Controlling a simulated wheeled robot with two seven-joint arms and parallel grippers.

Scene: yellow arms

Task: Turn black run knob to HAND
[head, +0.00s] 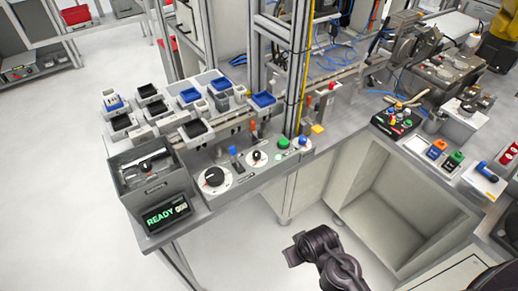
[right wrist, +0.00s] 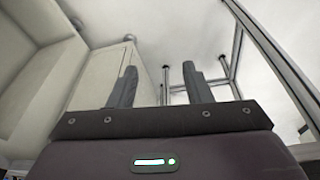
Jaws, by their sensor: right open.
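Two black knobs sit on white round dials on the panel at the front of the bench: a larger black knob (head: 214,177) at the left and a smaller black knob (head: 257,156) to its right. Their labels are too small to read, so I cannot tell which one is the run knob. In the right wrist view my right gripper (right wrist: 160,86) is open and empty, its two fingers apart. In the head view a dark part of my right arm shows at the bottom, in front of the bench and apart from the knobs. My left gripper is not in view.
A display reading READY (head: 166,213) and a grey bin (head: 150,178) stand left of the dials. A green button (head: 283,143) and levers are close by. Upright posts rise behind. An open cabinet (head: 390,205) stands at the right; the floor in front is clear.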

